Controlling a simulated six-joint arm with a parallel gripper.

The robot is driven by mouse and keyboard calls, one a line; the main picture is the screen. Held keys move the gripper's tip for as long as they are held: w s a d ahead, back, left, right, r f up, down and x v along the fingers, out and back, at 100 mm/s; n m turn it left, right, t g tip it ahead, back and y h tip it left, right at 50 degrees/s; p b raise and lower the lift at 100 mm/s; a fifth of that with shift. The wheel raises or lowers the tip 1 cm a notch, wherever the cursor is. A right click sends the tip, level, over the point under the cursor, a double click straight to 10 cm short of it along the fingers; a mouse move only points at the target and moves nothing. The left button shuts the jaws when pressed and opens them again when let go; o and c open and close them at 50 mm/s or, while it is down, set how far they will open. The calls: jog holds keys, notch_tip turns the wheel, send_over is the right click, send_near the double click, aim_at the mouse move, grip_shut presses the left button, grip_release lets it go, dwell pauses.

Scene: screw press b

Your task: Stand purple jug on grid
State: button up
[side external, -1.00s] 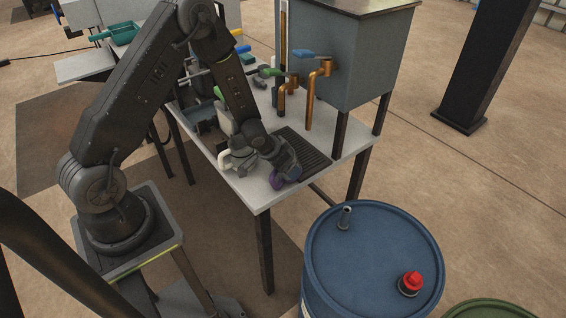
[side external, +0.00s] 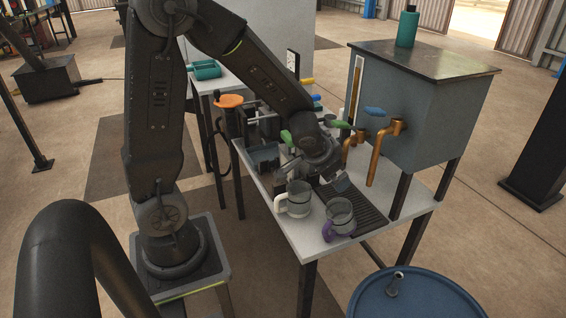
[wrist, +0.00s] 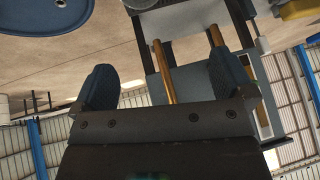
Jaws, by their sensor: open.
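The purple jug (side external: 340,215) is a clear or grey jug with a purple handle. It stands upright near the front edge of the white table, with its handle toward the front. The dark slotted grid (side external: 368,214) lies just behind and right of it. I cannot tell whether the jug's base overlaps the grid's edge. My gripper (side external: 330,178) is open and empty, above the back part of the grid and apart from the jug. In the wrist view the two blue-grey fingers (wrist: 165,82) are spread, with nothing between them. The purple jug is not clearly seen there.
A white-handled jug (side external: 297,198) stands left of the purple one. Copper pipes with taps (side external: 378,150) hang from the grey tank (side external: 425,115) behind the grid. A blue drum (side external: 415,297) stands in front of the table. The table's front right is bare.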

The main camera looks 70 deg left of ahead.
jog(key=s+d+f+v, duration=0.1)
jog(key=v, duration=1.1)
jog(key=shift+d+r, duration=0.25)
jog(key=s+d+r, duration=0.1)
jog(key=s, duration=0.2)
jog(key=s+d+r+h, duration=0.1)
jog(key=s+d+r, duration=0.1)
jog(key=s, duration=0.1)
jog(key=s+d+r+h, duration=0.1)
jog(key=s+d, duration=0.1)
jog(key=s, duration=0.2)
jog(key=shift+s+d+r+m+g, duration=0.1)
jog(key=shift+r+m+g, duration=0.2)
jog(key=shift+c, duration=0.4)
jog(key=shift+s+d, duration=0.1)
jog(key=shift+s, duration=0.15)
jog(key=shift+c, duration=0.7)
jog(key=c, duration=0.8)
